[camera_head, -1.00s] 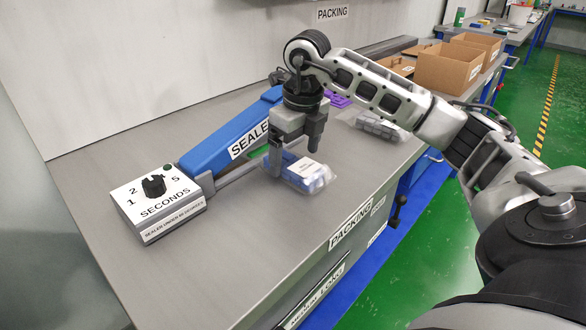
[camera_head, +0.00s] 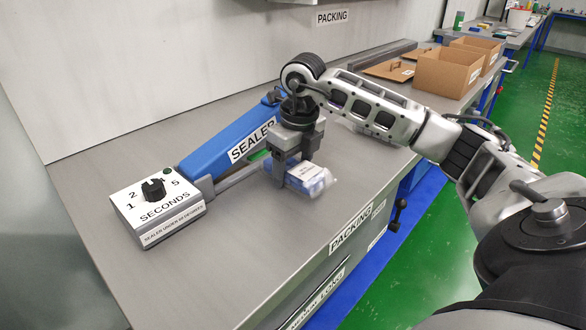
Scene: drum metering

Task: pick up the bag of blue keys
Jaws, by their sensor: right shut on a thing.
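The bag of blue keys (camera_head: 312,181) is a clear bag with blue pieces inside and a white label on top. It is at the middle of the grey bench, just right of the sealer. My right gripper (camera_head: 291,178) points down over the bag and is shut on it, one finger showing on the bag's left side. The gripper hides part of the bag. I cannot tell whether the bag touches the bench. My left gripper does not show.
The blue sealer (camera_head: 215,158) lies behind and left of the bag, with its white timer box (camera_head: 158,205) at the left. Open cardboard boxes (camera_head: 447,72) stand at the back right. The bench (camera_head: 225,265) is clear in front. Another bag is mostly hidden behind my right arm.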

